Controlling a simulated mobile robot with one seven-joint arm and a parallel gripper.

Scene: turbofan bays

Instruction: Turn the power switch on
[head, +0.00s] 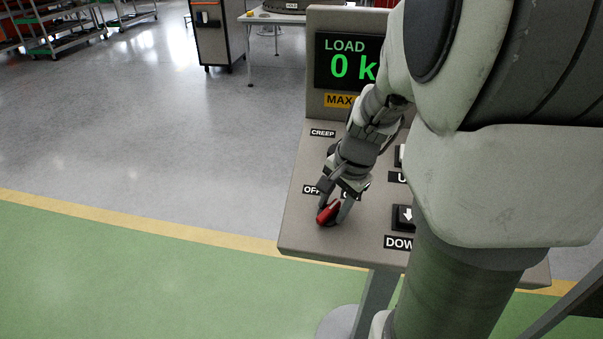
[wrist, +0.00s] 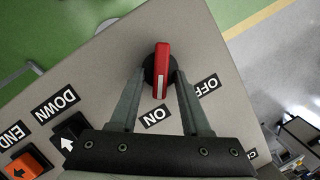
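The power switch (wrist: 162,65) is a red rotary handle on a dark round base, on the sloping grey control panel (wrist: 90,78). In the wrist view its white stripe faces the ON label (wrist: 156,117), and the OFF label (wrist: 206,86) is to the right. The head view also shows the red handle (head: 327,214), slanting up toward the partly covered ON label. My gripper (wrist: 160,70) is at the switch, one finger on each side of the handle. The fingers look spread, with small gaps to the handle; whether either touches the base I cannot tell.
The lit green load display (head: 345,62) stands above the panel. The CREEP label (head: 323,133) and the DOWN button (head: 407,216) are near the switch. The wrist view shows an orange END button (wrist: 25,166). My arm covers the panel's right part. Floor to the left is clear.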

